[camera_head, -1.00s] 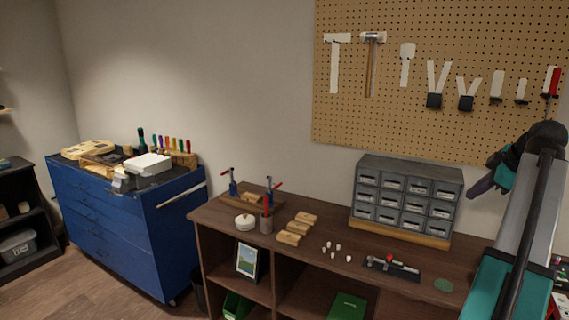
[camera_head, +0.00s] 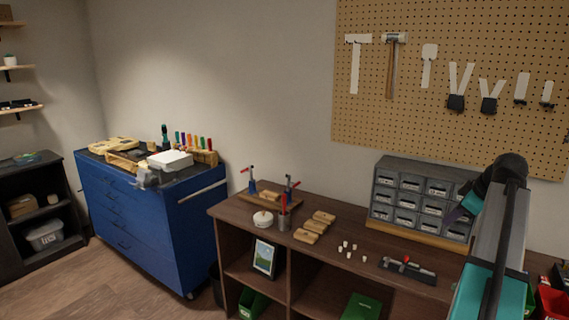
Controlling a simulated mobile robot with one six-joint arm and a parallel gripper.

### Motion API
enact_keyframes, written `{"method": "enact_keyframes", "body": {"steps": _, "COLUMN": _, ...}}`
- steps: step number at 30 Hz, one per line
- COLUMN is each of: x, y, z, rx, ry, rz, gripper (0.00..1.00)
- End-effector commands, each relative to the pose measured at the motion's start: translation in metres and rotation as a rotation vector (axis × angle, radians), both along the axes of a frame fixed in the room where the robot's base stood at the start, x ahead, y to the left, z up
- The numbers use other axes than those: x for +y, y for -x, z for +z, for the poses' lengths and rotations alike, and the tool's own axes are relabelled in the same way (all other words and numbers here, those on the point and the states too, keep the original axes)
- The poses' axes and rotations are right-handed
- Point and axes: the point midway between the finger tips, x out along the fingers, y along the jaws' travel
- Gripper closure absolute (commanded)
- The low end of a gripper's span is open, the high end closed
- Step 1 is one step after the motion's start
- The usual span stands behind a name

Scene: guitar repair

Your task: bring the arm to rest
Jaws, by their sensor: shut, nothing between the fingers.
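My arm stands folded at the right side of the view, its teal and grey links rising in front of the workbench. My gripper (camera_head: 457,214) is the dark, purplish end beside the top of the arm. It points down and left in front of the grey drawer cabinet (camera_head: 399,169). Its fingers look closed with nothing held. The arm's links partly hide it.
A pegboard (camera_head: 440,100) with tools hangs behind. A blue tool chest (camera_head: 150,225) stands left, with clear floor in front.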

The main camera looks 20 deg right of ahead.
Motion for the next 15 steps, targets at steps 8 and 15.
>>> {"method": "enact_keyframes", "body": {"steps": 8, "x": 0.075, "y": -0.064, "z": -0.085, "rx": 0.071, "ry": -0.11, "rz": -0.051, "gripper": 1.0}}
{"method": "enact_keyframes", "body": {"steps": 15, "x": 0.146, "y": -0.103, "z": -0.152, "rx": 0.141, "ry": -0.183, "rz": -0.101, "gripper": 1.0}}
